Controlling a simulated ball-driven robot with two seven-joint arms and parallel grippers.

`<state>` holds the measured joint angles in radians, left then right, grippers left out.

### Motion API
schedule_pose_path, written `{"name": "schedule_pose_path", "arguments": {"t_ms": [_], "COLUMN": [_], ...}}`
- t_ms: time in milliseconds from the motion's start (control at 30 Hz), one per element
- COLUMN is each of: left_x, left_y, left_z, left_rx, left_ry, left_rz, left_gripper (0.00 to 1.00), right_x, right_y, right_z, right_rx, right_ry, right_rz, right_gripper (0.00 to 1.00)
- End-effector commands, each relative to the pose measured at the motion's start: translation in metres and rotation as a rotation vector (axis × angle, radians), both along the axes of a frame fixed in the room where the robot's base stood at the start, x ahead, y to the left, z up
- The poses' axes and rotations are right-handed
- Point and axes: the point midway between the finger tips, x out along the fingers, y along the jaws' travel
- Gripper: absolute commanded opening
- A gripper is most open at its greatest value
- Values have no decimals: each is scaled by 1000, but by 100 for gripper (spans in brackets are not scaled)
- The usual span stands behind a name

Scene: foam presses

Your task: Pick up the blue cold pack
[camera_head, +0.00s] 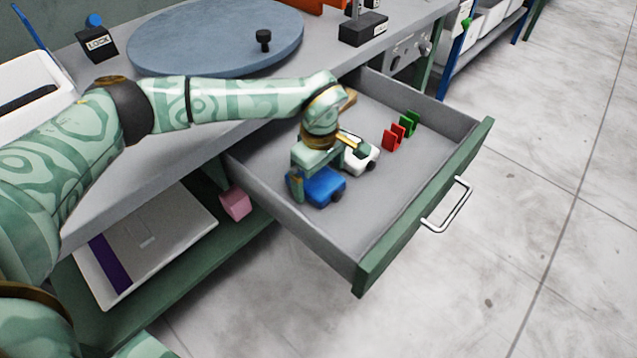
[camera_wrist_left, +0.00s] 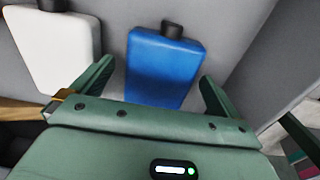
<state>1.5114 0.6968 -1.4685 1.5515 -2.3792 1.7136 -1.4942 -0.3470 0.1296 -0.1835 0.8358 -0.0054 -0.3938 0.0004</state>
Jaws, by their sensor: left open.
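The blue cold pack (camera_head: 325,187) lies in the open drawer, a flat blue block with a dark cap. It also shows in the left wrist view (camera_wrist_left: 163,65). My left gripper (camera_head: 318,180) is over it and open. In the left wrist view the two green fingers (camera_wrist_left: 155,85) stand apart, one on each side of the blue pack. I cannot tell whether they touch it. Part of the pack is hidden by the gripper. My right gripper is not in view.
A white pack (camera_head: 362,158) with a dark cap lies close beside the blue one. Red (camera_head: 392,138) and green (camera_head: 409,123) clips stand farther back in the drawer. The drawer front (camera_head: 430,215) and walls surround the gripper. A pink block (camera_head: 235,204) is on the lower shelf.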

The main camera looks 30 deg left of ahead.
Motion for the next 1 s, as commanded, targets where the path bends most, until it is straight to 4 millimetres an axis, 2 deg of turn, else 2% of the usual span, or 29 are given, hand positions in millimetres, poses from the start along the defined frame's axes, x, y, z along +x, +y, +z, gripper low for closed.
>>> {"name": "schedule_pose_path", "arguments": {"t_ms": [33,100,333,367,500,567,833,1000], "left_x": [-1,-1,-1,-1,-1,-1,0,0], "left_y": [0,0,0,0,0,0,0,0], "left_z": [-14,-17,-15,-15,-15,-15,-14,2], "left_rx": [0,-1,0,0,0,0,-1,0], "left_ry": [7,4,-1,-1,-1,-1,-2,-6], "left_rz": [-2,-2,-2,-2,-2,-2,-2,-2], "left_gripper": [100,100,100,97,58,45,45,45], "right_x": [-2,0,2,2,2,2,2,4], "right_y": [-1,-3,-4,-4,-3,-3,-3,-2], "right_z": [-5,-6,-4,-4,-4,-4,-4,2], "right_rx": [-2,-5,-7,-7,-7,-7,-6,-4], "right_ry": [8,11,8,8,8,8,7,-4], "right_rz": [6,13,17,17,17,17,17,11], "right_gripper": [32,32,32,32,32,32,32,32]}}
